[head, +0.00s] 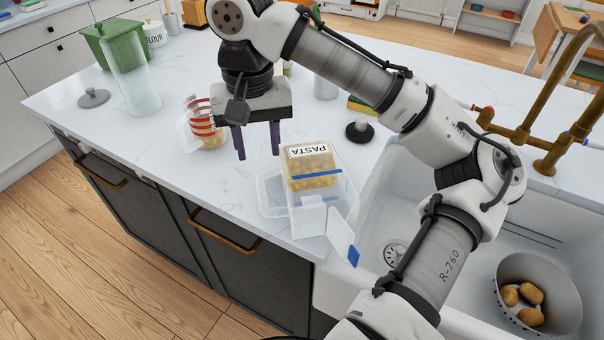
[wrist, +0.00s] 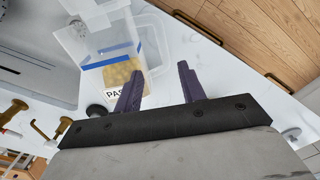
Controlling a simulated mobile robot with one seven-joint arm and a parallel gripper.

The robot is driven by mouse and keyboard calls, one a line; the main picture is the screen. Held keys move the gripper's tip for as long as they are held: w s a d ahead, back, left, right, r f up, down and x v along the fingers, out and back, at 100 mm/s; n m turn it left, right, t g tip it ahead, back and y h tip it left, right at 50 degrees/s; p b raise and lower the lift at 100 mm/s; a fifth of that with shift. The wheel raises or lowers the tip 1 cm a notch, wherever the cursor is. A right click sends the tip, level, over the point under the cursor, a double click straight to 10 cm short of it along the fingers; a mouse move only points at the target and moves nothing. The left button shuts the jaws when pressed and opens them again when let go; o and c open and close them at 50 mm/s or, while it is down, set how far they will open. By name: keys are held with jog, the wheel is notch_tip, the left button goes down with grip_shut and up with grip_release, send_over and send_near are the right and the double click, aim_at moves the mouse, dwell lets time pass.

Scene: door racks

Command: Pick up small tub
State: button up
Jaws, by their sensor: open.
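A small clear tub (head: 268,197) sits on the white counter near its front edge, close against the left side of a pasta container (head: 313,170). The container hides part of it. In the wrist view the tub (wrist: 152,45) shows faintly beside the pasta container (wrist: 105,50). My gripper (head: 258,154) points down above the counter, behind the first tub and between the two. Its purple fingers (wrist: 160,70) are apart with nothing between them.
The sink (head: 375,225) lies right of the containers, with a brass tap (head: 535,130) and a colander (head: 540,290) of potatoes. A tall clear container (head: 133,80), a grey lid (head: 94,97) and a black round object (head: 359,132) stand on the counter. The left front counter is clear.

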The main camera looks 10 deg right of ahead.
aim_at(261, 190)
jog(key=f, duration=0.7)
jog(key=shift+s+f, duration=0.2)
jog(key=shift+f, duration=0.05)
jog(key=shift+w+a+f+p, duration=0.15)
jog(key=shift+f+p, duration=0.3)
jog(key=shift+f, duration=0.9)
jog(key=shift+w+a+f+p, duration=0.1)
jog(key=shift+f+p, duration=0.3)
jog(key=shift+f, duration=0.95)
grip_shut()
